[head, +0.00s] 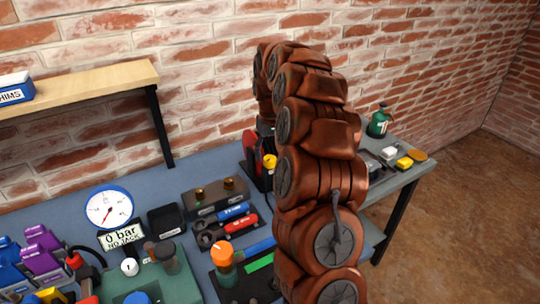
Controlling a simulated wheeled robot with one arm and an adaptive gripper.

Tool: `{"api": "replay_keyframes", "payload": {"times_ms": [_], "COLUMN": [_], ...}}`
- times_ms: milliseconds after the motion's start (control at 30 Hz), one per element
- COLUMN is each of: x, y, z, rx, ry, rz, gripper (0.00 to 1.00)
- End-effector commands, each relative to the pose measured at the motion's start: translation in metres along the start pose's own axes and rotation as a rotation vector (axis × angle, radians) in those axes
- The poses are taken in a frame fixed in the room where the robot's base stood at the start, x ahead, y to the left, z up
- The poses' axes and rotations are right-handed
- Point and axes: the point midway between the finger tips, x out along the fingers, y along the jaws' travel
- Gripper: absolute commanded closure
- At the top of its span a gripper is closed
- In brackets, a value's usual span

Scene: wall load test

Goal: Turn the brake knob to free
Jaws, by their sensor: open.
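An orange knob (221,252) with a pale mark on top stands on a dark plate on the bench. A green strip (259,262) lies right of it; I cannot read any label naming it the brake knob. A yellow knob (269,161) sits on a red and black unit (250,160) farther back. My copper arm rises at centre right and bends down behind itself. The dark body of my gripper (266,127) shows partly at its end, above the red and black unit. Its fingertips are mostly hidden, and I see nothing held.
A gauge (109,207) stands above a sign reading "0 bar NO JACK" (122,236). Red and blue tools (228,226) lie mid-bench before a dark block (216,198). A wooden shelf (90,85) juts out at left. A green bottle (379,121) stands at the right end.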

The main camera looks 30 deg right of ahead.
Motion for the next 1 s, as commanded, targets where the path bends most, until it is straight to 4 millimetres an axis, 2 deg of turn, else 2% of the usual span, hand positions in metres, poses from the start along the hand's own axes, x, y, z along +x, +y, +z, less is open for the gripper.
{"api": "replay_keyframes", "payload": {"times_ms": [200, 567, 1000], "x": [0.018, 0.021, 0.021], "y": [0.000, 0.000, 0.000], "z": [0.000, 0.000, 0.000], "rx": [0.000, 0.000, 0.000], "ry": [-0.001, 0.001, 0.001], "rz": [0.000, 0.000, 0.000], "gripper": [0.32, 0.33, 0.79]}}
